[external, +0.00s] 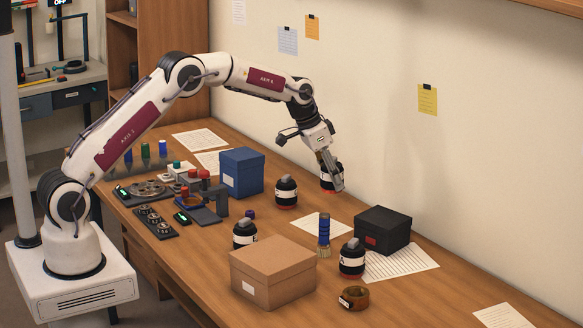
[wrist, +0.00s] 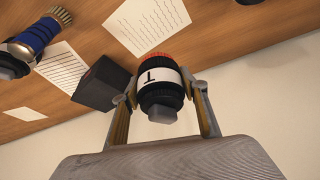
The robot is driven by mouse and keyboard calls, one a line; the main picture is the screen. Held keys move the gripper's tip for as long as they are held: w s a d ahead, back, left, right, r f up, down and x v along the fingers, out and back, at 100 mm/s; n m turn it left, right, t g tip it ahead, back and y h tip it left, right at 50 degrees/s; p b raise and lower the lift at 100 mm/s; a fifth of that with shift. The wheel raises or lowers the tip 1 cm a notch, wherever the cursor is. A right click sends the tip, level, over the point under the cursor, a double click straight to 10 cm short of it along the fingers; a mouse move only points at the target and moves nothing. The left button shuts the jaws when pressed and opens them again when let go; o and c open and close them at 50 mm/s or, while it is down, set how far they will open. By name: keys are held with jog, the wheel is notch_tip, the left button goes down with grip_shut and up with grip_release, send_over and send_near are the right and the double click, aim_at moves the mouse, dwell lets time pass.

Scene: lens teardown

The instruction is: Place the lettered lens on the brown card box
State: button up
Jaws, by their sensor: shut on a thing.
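My gripper (external: 333,178) is at the far side of the table near the wall, shut on a black lens (external: 326,170). In the wrist view, this lettered lens (wrist: 160,78) sits between both fingers of my gripper (wrist: 163,92). It has a white band with a dark letter, which looks like a T, and a red rim. I cannot tell whether it touches the table. The brown card box (external: 272,272) stands closed at the front of the table, its top bare, well apart from my gripper.
Similar black lenses with white bands stand at the middle (external: 286,192), behind the brown box (external: 245,235) and right of it (external: 351,259). A black box (external: 383,231), a blue brush (external: 324,238), a brown ring (external: 353,298) and a blue box (external: 241,173) stand nearby.

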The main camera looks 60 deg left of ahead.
jog(key=s+d+r+m+h, duration=0.1)
jog(key=s+d+r+m, duration=0.1)
jog(key=s+d+r, duration=0.45)
jog(key=s+d+r+m, duration=0.1)
jog(key=s+d+r, duration=0.3)
jog(key=d+r, duration=0.55)
jog(key=s+d+m, duration=0.2)
jog(key=s+d, duration=0.5)
jog(key=s, duration=0.5)
jog(key=s+a+f+m+g+h, duration=0.1)
jog(key=s+f, duration=0.4)
jog(key=s, duration=0.4)
jog(key=shift+s+a+f, duration=0.2)
jog(key=shift+f, duration=0.1)
jog(key=shift+f, duration=3.1)
